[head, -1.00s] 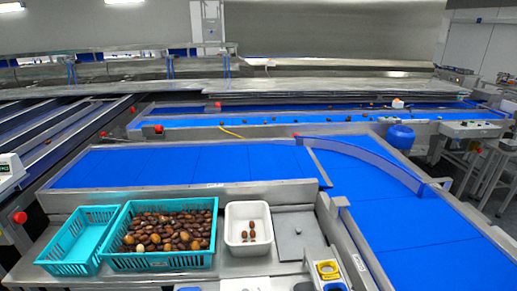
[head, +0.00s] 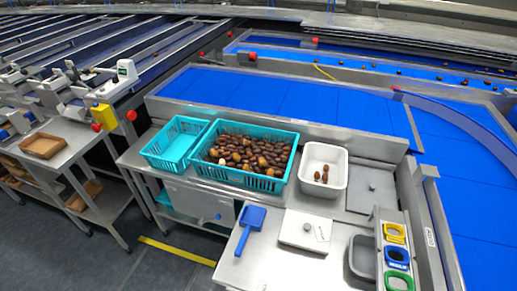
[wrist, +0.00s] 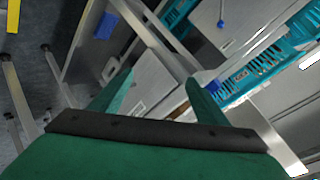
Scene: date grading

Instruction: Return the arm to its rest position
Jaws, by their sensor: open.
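My gripper (wrist: 160,95) shows in the wrist view with its two green fingers spread apart and nothing between them. Beyond the fingers are grey cabinet panels and metal legs of the workstation. Part of a teal basket shows at the upper right of the wrist view (wrist: 235,85). My arm and gripper do not show in the head view.
On the steel bench stand an empty teal basket (head: 158,155), a teal basket of dates (head: 283,184) and a white tub (head: 337,187) with a few dates. A blue scoop (head: 248,225) lies in front. Blue conveyors (head: 290,100) run behind. Floor shows at lower left.

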